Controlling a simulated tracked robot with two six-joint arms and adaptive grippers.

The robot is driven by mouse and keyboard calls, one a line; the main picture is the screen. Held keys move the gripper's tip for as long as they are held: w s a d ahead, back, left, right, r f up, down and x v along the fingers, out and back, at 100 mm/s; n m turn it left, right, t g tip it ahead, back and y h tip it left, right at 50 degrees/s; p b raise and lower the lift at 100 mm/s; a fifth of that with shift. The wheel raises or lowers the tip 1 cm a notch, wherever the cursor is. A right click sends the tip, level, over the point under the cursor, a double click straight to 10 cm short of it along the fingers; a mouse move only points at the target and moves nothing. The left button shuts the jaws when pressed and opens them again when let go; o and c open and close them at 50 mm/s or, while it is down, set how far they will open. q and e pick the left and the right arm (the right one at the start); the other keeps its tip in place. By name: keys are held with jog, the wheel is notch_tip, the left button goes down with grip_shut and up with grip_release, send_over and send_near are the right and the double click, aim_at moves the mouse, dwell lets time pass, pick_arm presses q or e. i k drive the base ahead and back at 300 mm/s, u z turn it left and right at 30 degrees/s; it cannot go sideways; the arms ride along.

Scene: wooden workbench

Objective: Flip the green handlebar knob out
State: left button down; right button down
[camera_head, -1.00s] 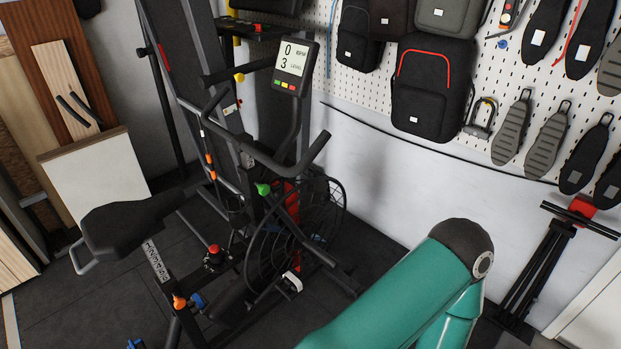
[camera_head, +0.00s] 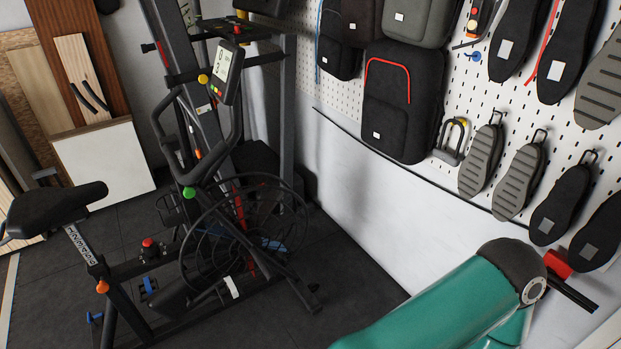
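The green handlebar knob (camera_head: 189,192) sits low on the front post of the exercise bike, below its black handlebar (camera_head: 207,150). It is small and round, and its exact setting cannot be told at this size. The bike's display (camera_head: 227,65) stands above the handlebar. My teal arm shows at the lower right, well apart from the knob.
The bike's saddle (camera_head: 52,211), red knob (camera_head: 148,243), orange knob (camera_head: 102,286) and fan wheel (camera_head: 240,235) surround the post. A pegboard wall with bags (camera_head: 400,115) and insoles (camera_head: 518,180) is at the right. Dark floor is clear before the bike.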

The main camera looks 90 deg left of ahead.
aim_at(188, 193)
jog(key=z, duration=0.2)
jog(key=i, duration=0.3)
jog(key=u, duration=2.9)
jog(key=i, duration=0.2)
jog(key=u, duration=1.1)
jog(key=k, duration=0.7)
jog(key=u, duration=0.45)
jog(key=i, duration=1.6)
jog(key=z, duration=0.35)
